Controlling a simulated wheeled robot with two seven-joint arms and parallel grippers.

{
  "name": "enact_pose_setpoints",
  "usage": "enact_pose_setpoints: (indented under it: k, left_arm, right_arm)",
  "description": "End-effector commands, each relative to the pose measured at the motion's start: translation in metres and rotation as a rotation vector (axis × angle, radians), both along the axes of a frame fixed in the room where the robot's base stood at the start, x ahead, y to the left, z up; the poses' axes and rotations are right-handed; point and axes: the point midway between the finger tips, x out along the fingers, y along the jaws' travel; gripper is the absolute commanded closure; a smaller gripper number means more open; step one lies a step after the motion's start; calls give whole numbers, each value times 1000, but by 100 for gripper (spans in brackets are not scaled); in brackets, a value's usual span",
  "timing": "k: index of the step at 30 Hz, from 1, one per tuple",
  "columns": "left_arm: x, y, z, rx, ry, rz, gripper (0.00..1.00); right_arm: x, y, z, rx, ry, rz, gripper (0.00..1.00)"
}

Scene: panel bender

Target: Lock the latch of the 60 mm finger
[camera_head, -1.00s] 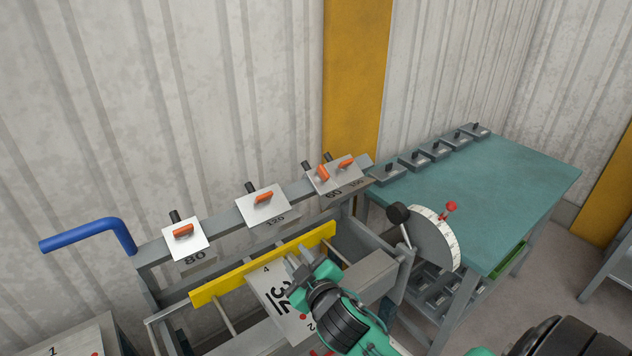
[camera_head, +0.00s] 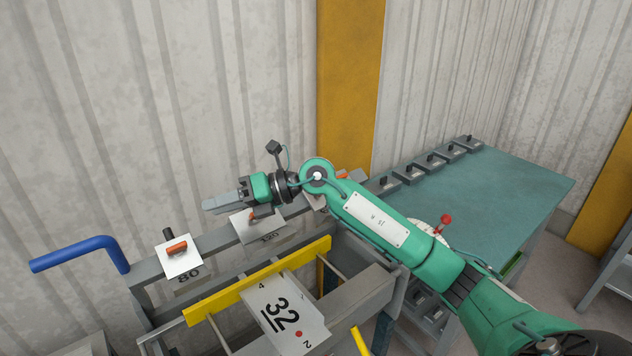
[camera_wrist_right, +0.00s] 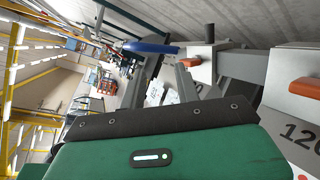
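The 60 mm finger sits on the grey top beam, but my right arm hides its number and most of its body in the head view. An orange latch (camera_head: 342,174) shows just behind the arm there; I cannot tell which finger it belongs to. My right gripper (camera_head: 212,205) points left, above and in front of the 120 finger (camera_head: 248,226). The 120 finger's orange latch (camera_wrist_right: 305,85) shows in the right wrist view. My left gripper is not in view.
The 80 finger (camera_head: 178,262) with its orange latch stands left on the beam. A blue crank handle (camera_head: 78,253) sticks out at the beam's left end. A yellow bar (camera_head: 225,292) and a sheet marked 32 (camera_head: 300,330) lie below. A teal table (camera_head: 530,190) stands right.

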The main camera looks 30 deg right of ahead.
Motion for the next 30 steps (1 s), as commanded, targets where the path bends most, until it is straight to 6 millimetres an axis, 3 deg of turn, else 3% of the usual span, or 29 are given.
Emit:
enact_pose_setpoints:
  k: [5,8,12,15,18,22,30]
  left_arm:
    - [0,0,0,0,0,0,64]
    - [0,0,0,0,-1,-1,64]
    - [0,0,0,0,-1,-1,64]
    - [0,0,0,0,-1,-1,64]
    - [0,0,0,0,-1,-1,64]
    - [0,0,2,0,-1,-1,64]
    - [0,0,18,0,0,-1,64]
  right_arm:
    - [28,-73,-3,-419,31,-62,67]
    - [37,-128,3,-633,87,-136,67]
    - [39,-201,21,-864,191,-259,67]
    - [33,-239,35,-968,258,-333,67]
    - [28,-262,43,-1026,307,-381,67]
    - [26,-272,46,-1052,330,-403,67]
    - [39,-270,16,-1052,335,-397,67]
